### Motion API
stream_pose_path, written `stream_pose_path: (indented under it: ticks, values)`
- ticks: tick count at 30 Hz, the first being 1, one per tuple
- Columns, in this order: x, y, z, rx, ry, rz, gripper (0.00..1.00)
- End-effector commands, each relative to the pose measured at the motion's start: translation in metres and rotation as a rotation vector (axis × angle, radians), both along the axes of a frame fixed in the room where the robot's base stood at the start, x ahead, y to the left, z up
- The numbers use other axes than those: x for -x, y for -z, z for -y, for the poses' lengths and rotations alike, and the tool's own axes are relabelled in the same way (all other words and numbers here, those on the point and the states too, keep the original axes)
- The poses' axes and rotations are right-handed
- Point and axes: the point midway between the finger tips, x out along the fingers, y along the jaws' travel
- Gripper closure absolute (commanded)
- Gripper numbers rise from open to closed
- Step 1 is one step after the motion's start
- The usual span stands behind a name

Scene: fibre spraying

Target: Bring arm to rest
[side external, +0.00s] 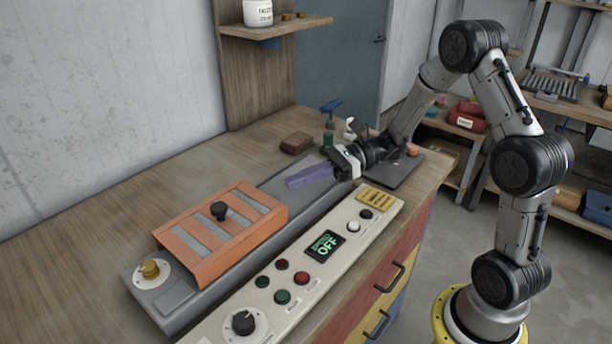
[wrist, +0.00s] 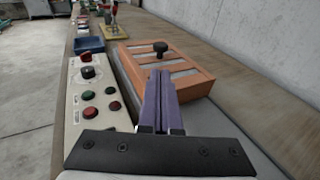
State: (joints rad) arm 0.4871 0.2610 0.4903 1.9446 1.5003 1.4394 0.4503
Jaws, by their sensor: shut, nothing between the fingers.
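My gripper (side external: 290,183) is at the end of my arm, above the grey machine bed and pointing left in the side external view. Its two long purple fingers (wrist: 159,100) lie together in the wrist view, with nothing between them. The orange slatted cover (side external: 222,230) with a black knob sits on the grey machine ahead of the fingertips; it also shows in the wrist view (wrist: 190,83). The gripper appears apart from it.
The control panel (side external: 350,215) has red, green, white and black buttons and a black dial (side external: 243,322). A yellow knob (side external: 149,269) is at the machine's near end. Brown blocks (side external: 297,143) and a blue-handled tool (side external: 330,107) stand behind. Bare wood (side external: 60,240) lies at left.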

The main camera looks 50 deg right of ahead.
Motion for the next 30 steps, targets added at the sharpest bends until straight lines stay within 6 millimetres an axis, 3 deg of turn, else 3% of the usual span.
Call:
stream_pose_path:
  ticks: [5, 8, 11, 15, 18, 21, 26, 30]
  values:
    - [0.006, -0.003, 0.011, 0.000, -0.003, 0.002, 1.00]
    - [0.008, -0.014, 0.001, 0.016, -0.035, 0.031, 1.00]
    - [0.015, -0.046, -0.023, 0.063, -0.095, 0.113, 1.00]
    - [0.063, -0.086, -0.070, 0.228, -0.285, 0.247, 1.00]
    - [0.110, -0.097, -0.093, 0.400, -0.437, 0.357, 1.00]
    - [0.156, -0.097, -0.102, 0.603, -0.586, 0.482, 1.00]
    - [0.218, -0.083, -0.086, 0.980, -0.813, 0.715, 1.00]
    - [0.248, -0.069, -0.047, 1.341, -0.984, 0.921, 1.00]
